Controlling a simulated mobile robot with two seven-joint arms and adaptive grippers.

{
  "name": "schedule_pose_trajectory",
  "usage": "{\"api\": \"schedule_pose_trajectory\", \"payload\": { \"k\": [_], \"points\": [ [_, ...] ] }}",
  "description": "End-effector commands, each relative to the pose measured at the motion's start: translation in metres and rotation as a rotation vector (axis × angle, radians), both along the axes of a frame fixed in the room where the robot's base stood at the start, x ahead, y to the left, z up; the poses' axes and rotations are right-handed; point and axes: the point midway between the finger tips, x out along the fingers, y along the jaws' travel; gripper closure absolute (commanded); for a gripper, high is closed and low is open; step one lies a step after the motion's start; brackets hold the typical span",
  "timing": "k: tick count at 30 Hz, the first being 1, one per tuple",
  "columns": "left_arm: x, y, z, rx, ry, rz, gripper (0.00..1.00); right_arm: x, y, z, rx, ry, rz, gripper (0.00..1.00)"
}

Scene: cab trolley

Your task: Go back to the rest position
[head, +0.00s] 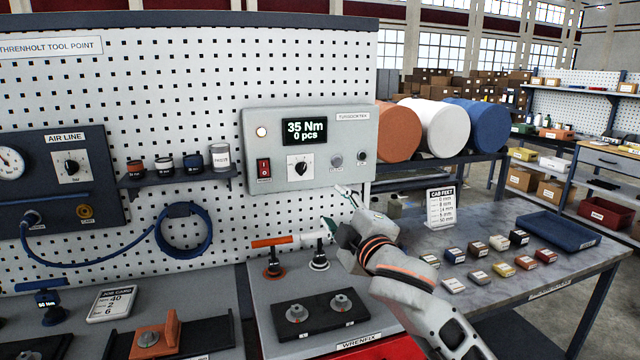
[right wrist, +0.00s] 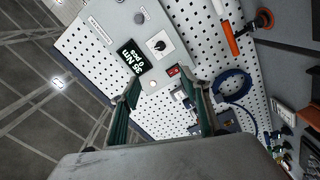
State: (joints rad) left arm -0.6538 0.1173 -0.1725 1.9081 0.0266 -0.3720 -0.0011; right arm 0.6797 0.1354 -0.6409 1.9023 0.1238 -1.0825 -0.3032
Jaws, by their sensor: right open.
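My right gripper (head: 337,206) is in the middle of the head view, its arm coming in from the lower right. It is open and empty, in front of the pegboard and just below the grey torque controller box (head: 310,147). The controller display reads 35 Nm and 0 pcs. In the right wrist view, the two fingers of my right gripper (right wrist: 163,90) stand apart with nothing between them, and the controller (right wrist: 120,40) shows beyond them. My left gripper is not in view.
Below the gripper stand an orange-handled tool (head: 273,256) and a white-handled one (head: 318,250), beside a black block (head: 320,316) with two metal parts. The right-hand table holds a sign card (head: 441,207), several small labelled boxes and a blue tray (head: 558,230).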

Motion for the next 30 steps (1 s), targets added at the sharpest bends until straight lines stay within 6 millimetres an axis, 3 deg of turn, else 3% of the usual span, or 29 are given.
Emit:
{"api": "schedule_pose_trajectory", "payload": {
  "k": [8,14,17,23,30],
  "points": [
    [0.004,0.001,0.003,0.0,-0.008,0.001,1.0,-0.011,-0.018,-0.094,0.138,0.148,-0.004,0.54],
    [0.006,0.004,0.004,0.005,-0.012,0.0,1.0,-0.035,-0.039,-0.186,0.273,0.288,-0.032,0.54],
    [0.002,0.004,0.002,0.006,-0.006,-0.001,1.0,-0.06,-0.055,-0.245,0.359,0.374,-0.062,0.54],
    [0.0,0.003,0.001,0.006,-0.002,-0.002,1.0,-0.128,-0.092,-0.356,0.526,0.538,-0.149,0.54],
    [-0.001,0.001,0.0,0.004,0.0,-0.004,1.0,-0.24,-0.14,-0.466,0.691,0.705,-0.291,0.54]
  ]
}}
